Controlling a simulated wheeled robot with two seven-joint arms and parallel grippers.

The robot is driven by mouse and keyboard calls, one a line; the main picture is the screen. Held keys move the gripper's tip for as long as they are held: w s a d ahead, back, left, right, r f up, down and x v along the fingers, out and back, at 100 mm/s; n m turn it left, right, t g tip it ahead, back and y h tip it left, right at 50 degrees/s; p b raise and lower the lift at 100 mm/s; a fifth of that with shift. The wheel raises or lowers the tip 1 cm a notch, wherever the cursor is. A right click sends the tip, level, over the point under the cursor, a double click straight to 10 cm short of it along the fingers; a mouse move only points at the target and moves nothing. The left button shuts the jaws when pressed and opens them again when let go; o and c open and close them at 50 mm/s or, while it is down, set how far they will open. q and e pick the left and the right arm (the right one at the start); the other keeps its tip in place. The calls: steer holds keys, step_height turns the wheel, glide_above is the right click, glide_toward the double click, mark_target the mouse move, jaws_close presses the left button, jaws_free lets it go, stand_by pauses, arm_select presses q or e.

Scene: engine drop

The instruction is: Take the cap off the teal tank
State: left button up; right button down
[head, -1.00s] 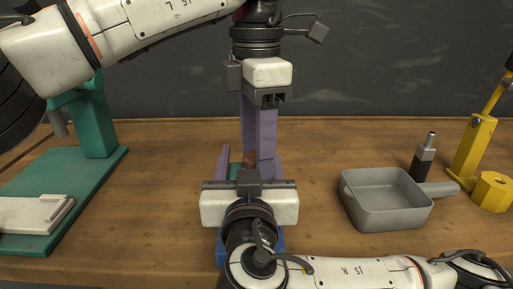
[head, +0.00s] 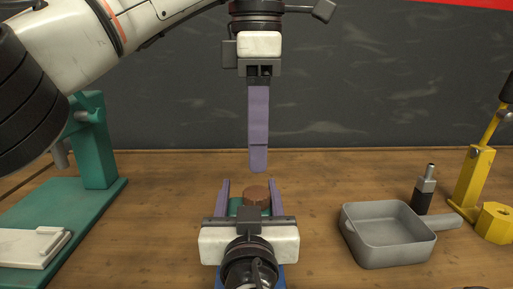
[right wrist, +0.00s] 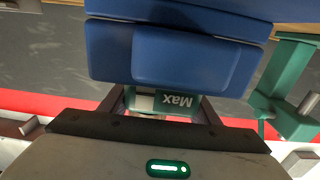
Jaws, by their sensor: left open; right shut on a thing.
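The teal tank (head: 235,206) stands between the purple fingers of my right gripper (head: 248,185), which is shut on it. The gripper body hides most of the tank in the head view. A round brown cap (head: 257,194) sits on top of the tank.
A grey pan (head: 385,238) sits to the right, with a black and silver bottle-like thing (head: 425,190) behind it. A yellow stand (head: 478,175) is at the far right. A teal press-like stand (head: 95,145) with a white plate (head: 30,246) is at the left.

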mark_target(256, 191)
arm_select(q)
steer(key=shift+f, duration=3.9)
steer(key=c, duration=1.1)
steer(key=n, duration=0.3)
steer(key=o, duration=1.2)
